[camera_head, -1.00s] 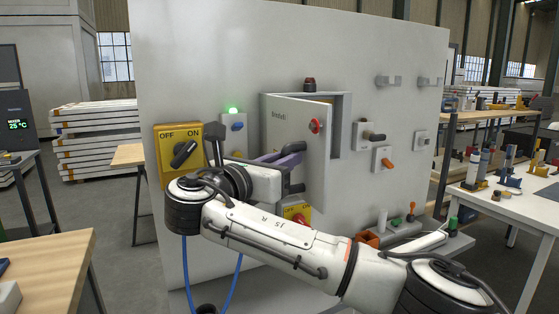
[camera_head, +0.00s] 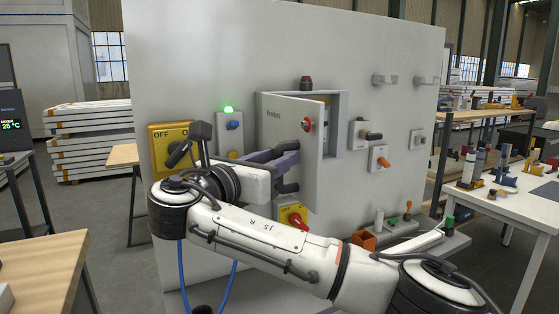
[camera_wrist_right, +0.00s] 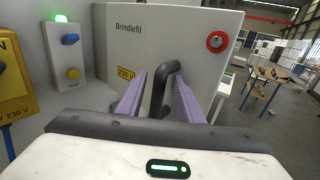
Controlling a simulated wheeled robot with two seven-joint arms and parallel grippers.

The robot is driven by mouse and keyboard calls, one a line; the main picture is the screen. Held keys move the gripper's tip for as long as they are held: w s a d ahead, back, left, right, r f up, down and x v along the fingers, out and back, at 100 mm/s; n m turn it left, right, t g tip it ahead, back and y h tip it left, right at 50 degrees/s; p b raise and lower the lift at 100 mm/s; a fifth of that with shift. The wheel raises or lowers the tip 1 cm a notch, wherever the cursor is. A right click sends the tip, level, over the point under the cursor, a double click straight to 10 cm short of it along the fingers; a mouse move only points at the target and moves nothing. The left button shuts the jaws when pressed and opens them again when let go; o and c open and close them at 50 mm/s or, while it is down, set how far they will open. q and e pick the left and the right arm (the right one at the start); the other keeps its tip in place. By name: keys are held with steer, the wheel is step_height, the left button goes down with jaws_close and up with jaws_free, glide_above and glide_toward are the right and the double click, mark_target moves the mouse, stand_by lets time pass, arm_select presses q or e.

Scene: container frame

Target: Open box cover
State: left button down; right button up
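The box cover (camera_head: 290,125) is a light grey door on the wall box (camera_head: 341,110), standing partly open with its free right edge swung out toward me. In the right wrist view the cover (camera_wrist_right: 190,40) carries "Brindlefil" lettering, a red round lock and a black bar handle (camera_wrist_right: 172,72). My right gripper (camera_head: 290,157) is at the handle. In the right wrist view my right gripper's purple fingers (camera_wrist_right: 158,90) stand apart on either side of the handle, with gaps showing. Most of the box inside is hidden behind the cover. My left gripper is not in view.
A yellow OFF/ON switch (camera_head: 162,145) and a grey button box with a lit green lamp (camera_head: 228,112) are left of the box. Switches (camera_head: 359,134) sit to its right. A red knob on a yellow plate (camera_head: 296,219) is below. A shelf with an orange bin (camera_head: 364,239) projects at lower right.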

steer(key=b+v, duration=0.1)
steer(key=v, duration=0.7)
steer(key=shift+s+a+b, duration=0.2)
steer(key=shift+s+b, duration=0.1)
steer(key=shift+b, duration=0.1)
